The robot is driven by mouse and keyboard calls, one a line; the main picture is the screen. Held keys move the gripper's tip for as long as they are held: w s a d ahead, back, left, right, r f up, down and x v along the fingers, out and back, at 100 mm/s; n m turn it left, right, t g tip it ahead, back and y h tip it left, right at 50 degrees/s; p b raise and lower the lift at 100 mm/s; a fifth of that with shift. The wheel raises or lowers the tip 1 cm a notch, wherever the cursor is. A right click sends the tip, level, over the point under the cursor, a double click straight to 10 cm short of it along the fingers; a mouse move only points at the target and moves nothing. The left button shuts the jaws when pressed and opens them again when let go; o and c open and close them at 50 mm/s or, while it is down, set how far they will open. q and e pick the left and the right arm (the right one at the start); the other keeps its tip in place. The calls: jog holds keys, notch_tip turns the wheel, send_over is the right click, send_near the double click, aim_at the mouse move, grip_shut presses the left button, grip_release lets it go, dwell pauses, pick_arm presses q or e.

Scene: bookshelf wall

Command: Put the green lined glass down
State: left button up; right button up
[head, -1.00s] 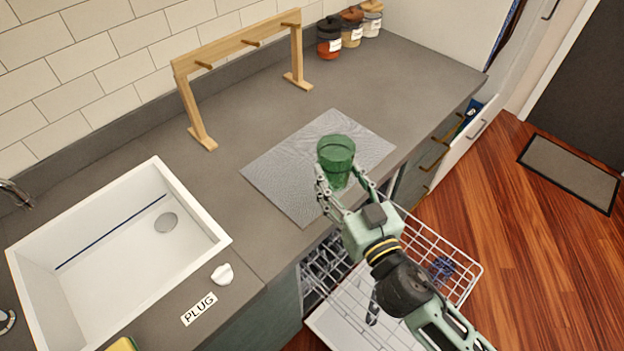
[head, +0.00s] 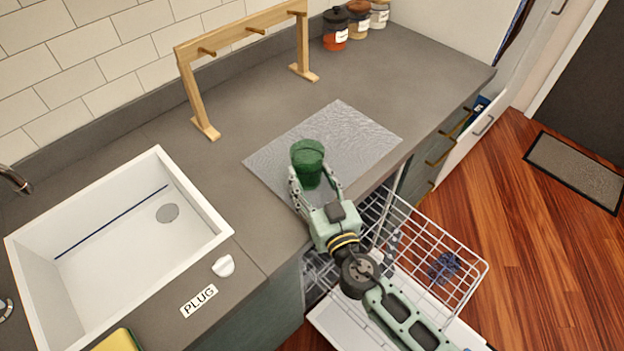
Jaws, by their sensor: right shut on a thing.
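The green glass (head: 308,160) is in the head view, over the grey textured mat (head: 362,142) on the counter. It looks upright. My right gripper (head: 314,188) is shut on it, with the fingers around its lower part. The gripper hides part of the glass's base, and I cannot tell whether the glass touches the mat. My left gripper is not in view.
A white sink (head: 60,290) is at the left. A wooden peg rack (head: 240,38) stands behind the mat, with several jars (head: 358,22) at the back. An open dishwasher rack (head: 440,245) is below the counter's front edge. The mat's right half is clear.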

jog(key=o, duration=1)
jog(key=shift+f, duration=0.1)
jog(key=o, duration=0.5)
jog(key=shift+c, duration=0.2)
jog(key=shift+r, duration=0.2)
jog(key=b+v, duration=0.4)
jog(key=v, duration=0.8)
jog(key=shift+b, duration=0.3)
